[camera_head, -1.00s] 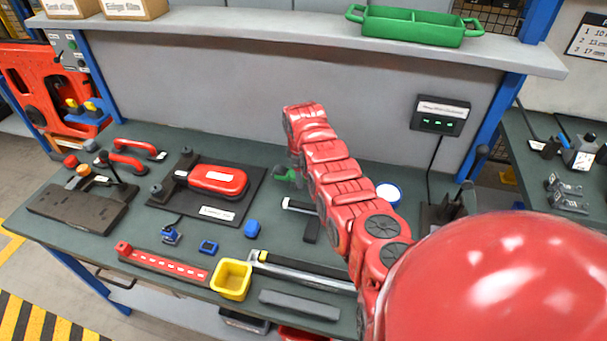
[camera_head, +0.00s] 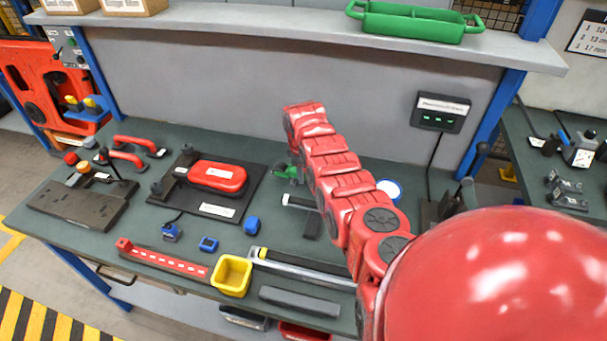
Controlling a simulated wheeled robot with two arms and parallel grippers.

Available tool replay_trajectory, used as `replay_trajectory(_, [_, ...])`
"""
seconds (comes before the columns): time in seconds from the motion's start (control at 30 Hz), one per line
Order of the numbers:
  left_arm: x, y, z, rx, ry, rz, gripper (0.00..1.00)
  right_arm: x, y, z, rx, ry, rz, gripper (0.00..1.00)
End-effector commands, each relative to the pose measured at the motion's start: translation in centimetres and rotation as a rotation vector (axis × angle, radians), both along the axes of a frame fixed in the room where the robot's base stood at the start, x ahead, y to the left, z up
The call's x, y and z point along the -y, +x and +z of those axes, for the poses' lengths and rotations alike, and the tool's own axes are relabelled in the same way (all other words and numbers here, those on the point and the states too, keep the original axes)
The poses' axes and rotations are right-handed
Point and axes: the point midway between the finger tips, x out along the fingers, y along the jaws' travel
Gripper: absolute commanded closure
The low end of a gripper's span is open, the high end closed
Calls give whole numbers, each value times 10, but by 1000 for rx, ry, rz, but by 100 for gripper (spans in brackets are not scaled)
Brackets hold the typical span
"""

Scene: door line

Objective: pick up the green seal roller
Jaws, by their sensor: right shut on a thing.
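The green seal roller (camera_head: 286,171) shows as a small green shape just left of my red right arm, towards the back of the green-topped workbench (camera_head: 140,228). My right gripper (camera_head: 299,172) is shut on it. The fingers and part of the roller are hidden behind the arm's wrist links. I cannot tell whether the roller touches the bench. My left gripper is not in view.
Left of the roller lies a black board with a red case (camera_head: 217,177). A black tool with a silver bar (camera_head: 311,224) lies close in front. A yellow bin (camera_head: 232,276) stands near the front edge. A shelf with a green tray (camera_head: 415,22) runs above.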

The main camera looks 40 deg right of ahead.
Motion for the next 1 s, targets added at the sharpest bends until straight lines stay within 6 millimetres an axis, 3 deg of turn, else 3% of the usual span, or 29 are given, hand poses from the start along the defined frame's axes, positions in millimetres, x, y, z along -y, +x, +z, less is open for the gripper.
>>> replay_trajectory(0.47, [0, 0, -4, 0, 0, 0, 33, 0, 0, 5, -2, 1, -1, 100])
replay_trajectory(0.6, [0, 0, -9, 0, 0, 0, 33, 1, 1, 16, 4, 0, -2, 100])
replay_trajectory(0.7, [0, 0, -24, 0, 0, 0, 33, 1, 2, 33, 8, -2, 0, 100])
replay_trajectory(0.97, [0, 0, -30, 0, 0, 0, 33, -16, -20, 34, 5, 0, 0, 100])
replay_trajectory(1.0, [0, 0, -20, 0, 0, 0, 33, -20, -27, 41, 1, 2, 0, 100])
